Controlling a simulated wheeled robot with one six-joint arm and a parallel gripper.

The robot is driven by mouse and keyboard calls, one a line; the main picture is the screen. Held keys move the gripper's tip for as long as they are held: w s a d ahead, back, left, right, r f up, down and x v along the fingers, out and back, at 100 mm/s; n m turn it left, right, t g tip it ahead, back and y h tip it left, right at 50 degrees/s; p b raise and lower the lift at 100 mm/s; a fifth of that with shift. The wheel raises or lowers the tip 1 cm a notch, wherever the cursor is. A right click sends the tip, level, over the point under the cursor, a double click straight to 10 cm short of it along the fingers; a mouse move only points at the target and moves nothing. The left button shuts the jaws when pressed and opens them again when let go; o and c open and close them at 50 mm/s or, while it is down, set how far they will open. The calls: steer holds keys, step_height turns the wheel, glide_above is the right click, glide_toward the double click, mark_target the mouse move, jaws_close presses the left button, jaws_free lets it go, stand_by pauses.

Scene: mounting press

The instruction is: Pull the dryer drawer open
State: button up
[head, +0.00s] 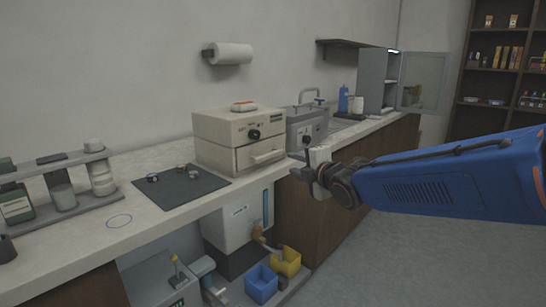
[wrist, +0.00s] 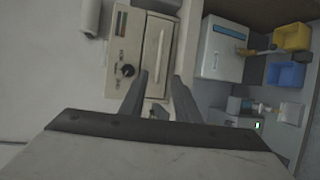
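The dryer is a beige box (head: 228,126) on the counter, with a black knob on its front. Its drawer (head: 246,158) looks shut and has a pale bar handle (head: 268,157). In the wrist view the dryer (wrist: 128,38) appears turned sideways, with the drawer handle (wrist: 160,54) just beyond the fingertips. My gripper (head: 298,173) is in front of and to the right of the drawer, apart from the handle. In the wrist view its two fingers (wrist: 161,78) are spread, with nothing between them.
A dark mat (head: 182,187) with small items lies left of the dryer, beside a bottle rack (head: 68,190). A grey machine (head: 305,124) stands to its right. Below the counter are a white unit (head: 235,218) and yellow (head: 287,262) and blue (head: 261,284) bins.

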mark_target(270, 155)
steer(key=x, duration=1.7)
steer(key=shift+w+a+f, duration=0.1)
steer(key=shift+f, duration=0.05)
steer(key=shift+c, duration=0.2)
jaws_close()
